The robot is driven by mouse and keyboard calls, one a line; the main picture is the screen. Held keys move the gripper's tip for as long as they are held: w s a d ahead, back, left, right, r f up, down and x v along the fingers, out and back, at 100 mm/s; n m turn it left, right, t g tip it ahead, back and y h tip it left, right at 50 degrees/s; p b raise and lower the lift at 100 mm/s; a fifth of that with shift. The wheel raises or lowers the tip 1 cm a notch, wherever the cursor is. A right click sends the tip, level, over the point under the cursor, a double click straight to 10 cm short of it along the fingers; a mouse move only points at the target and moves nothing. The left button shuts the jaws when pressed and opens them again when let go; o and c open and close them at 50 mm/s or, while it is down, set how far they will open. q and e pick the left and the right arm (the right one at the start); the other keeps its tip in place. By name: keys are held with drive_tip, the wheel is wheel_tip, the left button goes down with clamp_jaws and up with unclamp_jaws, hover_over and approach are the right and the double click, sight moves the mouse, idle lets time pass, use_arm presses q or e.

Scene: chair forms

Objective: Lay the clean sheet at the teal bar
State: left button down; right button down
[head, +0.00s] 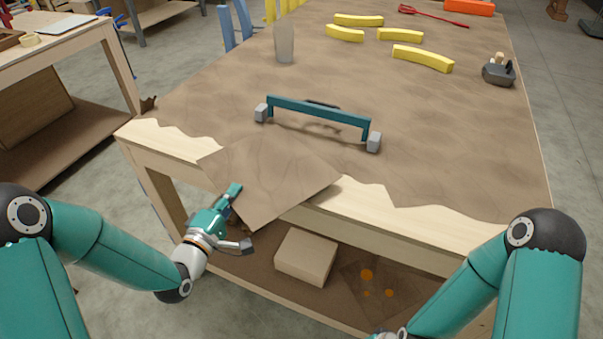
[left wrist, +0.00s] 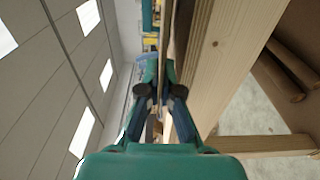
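The clean sheet (head: 285,175) is a plain brown square. It is nearly level over the table's front edge, with its near corner jutting out past it. My left gripper (head: 238,218) is at its near left edge, one finger above and one below. In the left wrist view the sheet shows edge-on between the nearly closed fingers (left wrist: 160,82). The teal bar (head: 318,114), with a grey block at each end, stands on the table just beyond the sheet, apart from it. My right gripper is out of the picture; only its arm shows at the lower right.
Brown paper with a ragged edge covers the table (head: 450,185). Yellow curved pieces (head: 422,58), a clear cup (head: 284,44) and a dark grey tool (head: 498,70) lie farther back. A box (head: 305,256) and an orange-spotted sheet (head: 352,282) are below the tabletop.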

sight(253, 198)
use_arm(q)
drive_tip(key=shift+w+d, duration=0.15)
drive_tip(key=shift+w, duration=0.05)
drive_tip(key=shift+d, duration=0.1)
drive_tip(key=shift+d, duration=0.1)
drive_tip(key=shift+w+r, duration=0.1)
drive_tip(key=shift+m+h, duration=0.5)
drive_tip(key=w+r+b, duration=0.1)
drive_tip(key=r, duration=0.1)
drive_tip(key=d+r+b, duration=0.1)
drive_tip(key=r, duration=0.2)
drive_tip(key=w+d+r+b, duration=0.1)
drive_tip(key=r, duration=0.1)
drive_tip(key=shift+w+d+r+b, duration=0.1)
drive_tip(key=shift+w+r+b, duration=0.2)
drive_tip(key=shift+b, duration=0.1)
wheel_tip(253, 198, up, 8)
drive_tip(key=s+d+b, duration=0.1)
drive_tip(key=b, duration=0.1)
wheel_tip(253, 198, down, 19)
drive_tip(key=shift+f+b, duration=0.1)
drive_tip(key=shift+b, duration=0.95)
